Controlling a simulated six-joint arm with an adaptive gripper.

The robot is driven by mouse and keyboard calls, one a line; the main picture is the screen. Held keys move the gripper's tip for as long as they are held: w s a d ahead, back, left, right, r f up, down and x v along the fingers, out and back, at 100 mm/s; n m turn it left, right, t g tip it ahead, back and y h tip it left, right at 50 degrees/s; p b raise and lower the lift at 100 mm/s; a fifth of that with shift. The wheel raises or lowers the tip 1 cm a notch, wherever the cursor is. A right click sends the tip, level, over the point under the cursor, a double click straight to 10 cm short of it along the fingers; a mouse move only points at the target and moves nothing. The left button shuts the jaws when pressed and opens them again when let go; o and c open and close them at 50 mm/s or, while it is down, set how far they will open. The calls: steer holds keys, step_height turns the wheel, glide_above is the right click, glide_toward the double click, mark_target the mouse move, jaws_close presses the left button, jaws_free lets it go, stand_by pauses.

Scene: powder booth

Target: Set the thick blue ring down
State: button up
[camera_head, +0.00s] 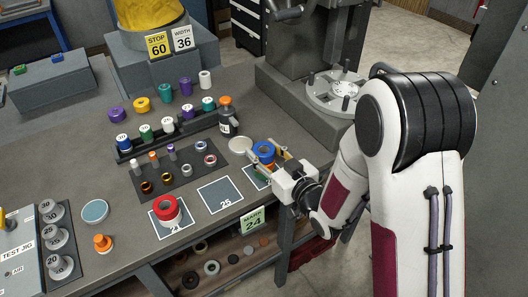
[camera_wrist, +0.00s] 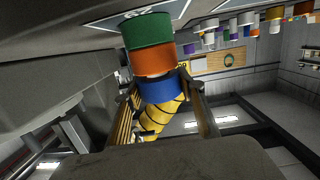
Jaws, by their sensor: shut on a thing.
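A thick blue ring (camera_head: 264,149) is between the fingers of my gripper (camera_head: 268,161) at the bench's right front. My gripper is shut on it. In the wrist view the blue ring (camera_wrist: 159,86) shows between the two fingers (camera_wrist: 165,98). A dark pale-edged mat (camera_head: 257,176) lies below my gripper and is partly hidden by it. The mat marked 25 (camera_head: 220,196) is bare. A red ring (camera_head: 166,209) sits on the left mat.
A dark tray (camera_head: 175,172) of small rings lies to the left. A grey machine (camera_head: 310,100) stands behind right. The wrist view shows orange (camera_wrist: 153,60) and green (camera_wrist: 146,30) pieces.

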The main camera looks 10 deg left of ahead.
mark_target(270, 158)
steer(key=shift+f, duration=0.2)
stand_by(0.3)
steer(key=o, duration=1.3)
steer(key=shift+f, duration=0.1)
steer(key=shift+r, duration=0.2)
steer(key=shift+v, duration=3.7)
